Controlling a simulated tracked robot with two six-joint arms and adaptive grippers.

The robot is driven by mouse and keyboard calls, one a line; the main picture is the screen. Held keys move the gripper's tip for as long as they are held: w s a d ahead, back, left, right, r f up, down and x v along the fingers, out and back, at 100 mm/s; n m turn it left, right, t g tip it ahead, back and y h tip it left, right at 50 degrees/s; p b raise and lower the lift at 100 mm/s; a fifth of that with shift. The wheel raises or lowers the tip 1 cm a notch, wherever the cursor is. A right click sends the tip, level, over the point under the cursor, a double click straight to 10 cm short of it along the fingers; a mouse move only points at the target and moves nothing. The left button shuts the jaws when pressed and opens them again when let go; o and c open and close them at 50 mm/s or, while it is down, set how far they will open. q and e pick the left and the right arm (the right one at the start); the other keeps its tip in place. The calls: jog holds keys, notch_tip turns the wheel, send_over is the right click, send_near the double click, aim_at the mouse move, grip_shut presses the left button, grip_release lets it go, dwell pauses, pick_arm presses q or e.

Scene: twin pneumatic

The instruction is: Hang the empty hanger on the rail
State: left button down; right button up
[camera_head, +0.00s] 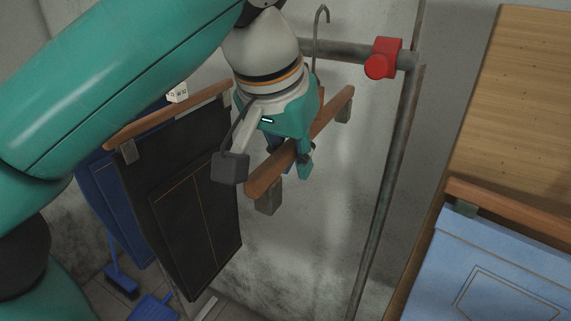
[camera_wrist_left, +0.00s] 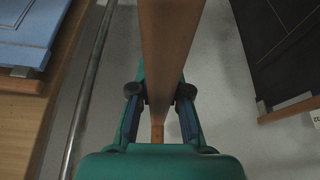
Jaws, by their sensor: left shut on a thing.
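The empty hanger is a brown wooden bar (camera_head: 335,113) with grey clips at its ends and a thin metal hook (camera_head: 316,22) standing up. My left gripper (camera_head: 303,160) is shut on the bar near its middle. In the left wrist view, the bar (camera_wrist_left: 170,35) runs between the two fingers (camera_wrist_left: 159,93). The rail (camera_head: 345,50) is a grey horizontal pipe. The hook's top shows above the rail and its stem crosses the pipe in the picture. I cannot tell whether the hook is around the rail or apart from it. My right gripper is in neither view.
A red clamp (camera_head: 383,58) sits at the rail's right end by an upright post (camera_head: 385,200). Dark trousers (camera_head: 185,200) and a blue garment (camera_head: 112,205) hang at left. A wooden table (camera_head: 520,100) with a light-blue garment (camera_head: 505,270) stands at right.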

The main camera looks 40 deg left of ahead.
pick_arm(q)
jog(key=shift+w+a, duration=0.2)
jog(key=shift+w, duration=0.5)
jog(key=shift+w+a+f, duration=0.1)
jog(key=shift+w+f, duration=0.05)
jog(key=shift+w, duration=0.15)
jog(key=shift+f+b, duration=1.2)
jog(key=shift+f, duration=0.35)
jog(key=c, duration=1)
grip_release()
jog(key=shift+s, duration=0.1)
jog(key=shift+c, duration=0.2)
jog(key=shift+r, duration=0.1)
